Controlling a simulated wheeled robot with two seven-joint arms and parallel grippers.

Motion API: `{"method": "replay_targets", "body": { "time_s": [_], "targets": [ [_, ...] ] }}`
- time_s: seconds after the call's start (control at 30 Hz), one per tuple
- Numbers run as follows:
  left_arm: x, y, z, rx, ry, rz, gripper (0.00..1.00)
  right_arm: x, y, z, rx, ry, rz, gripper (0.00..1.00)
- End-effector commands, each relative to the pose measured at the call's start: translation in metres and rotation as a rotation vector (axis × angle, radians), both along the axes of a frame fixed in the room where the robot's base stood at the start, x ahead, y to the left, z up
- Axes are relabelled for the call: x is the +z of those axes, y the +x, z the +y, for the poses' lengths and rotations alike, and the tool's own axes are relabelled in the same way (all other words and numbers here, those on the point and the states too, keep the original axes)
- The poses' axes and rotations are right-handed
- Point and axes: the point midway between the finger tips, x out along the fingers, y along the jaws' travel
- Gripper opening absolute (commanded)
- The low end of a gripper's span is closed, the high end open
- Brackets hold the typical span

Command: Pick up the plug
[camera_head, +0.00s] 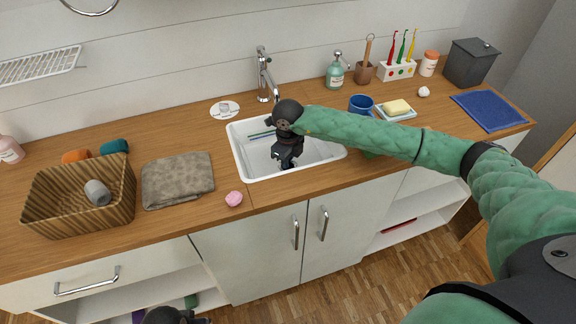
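I cannot make out a plug for certain; one may be hidden behind my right gripper or arm. My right gripper (287,165) points down into the white sink (240,155), and I cannot tell whether its fingers are open or hold anything. Thin blue and green items (261,135) lie in the sink to its left. My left gripper (178,317) shows only in part at the bottom edge, low in front of the cabinets, and its fingers are not clear.
A faucet (264,75) stands behind the sink. A pink lump (234,198), folded cloth (178,181) and wicker basket (75,220) are to the left. A blue cup (361,103) and soap dish (397,111) are to the right, near my arm.

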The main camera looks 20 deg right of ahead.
Motion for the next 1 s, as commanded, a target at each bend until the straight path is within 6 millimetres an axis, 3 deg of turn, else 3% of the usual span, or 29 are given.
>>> {"method": "replay_targets", "body": {
  "time_s": [0.17, 0.7, 1.0],
  "targets": [
    [0.027, -0.008, 0.002, 0.0, -0.004, -0.012, 0.66, 0.023, 0.001, 0.0, 0.0, 0.0, -0.004, 0.0],
    [-0.016, 0.008, -0.029, -0.031, -0.074, -0.092, 0.66, 0.136, 0.001, 0.0, 0.0, -0.001, -0.003, 0.0],
    [-0.021, 0.011, -0.04, -0.04, -0.097, -0.117, 0.66, 0.167, 0.0, 0.0, 0.001, 0.0, -0.001, 0.0]
  ]
}}
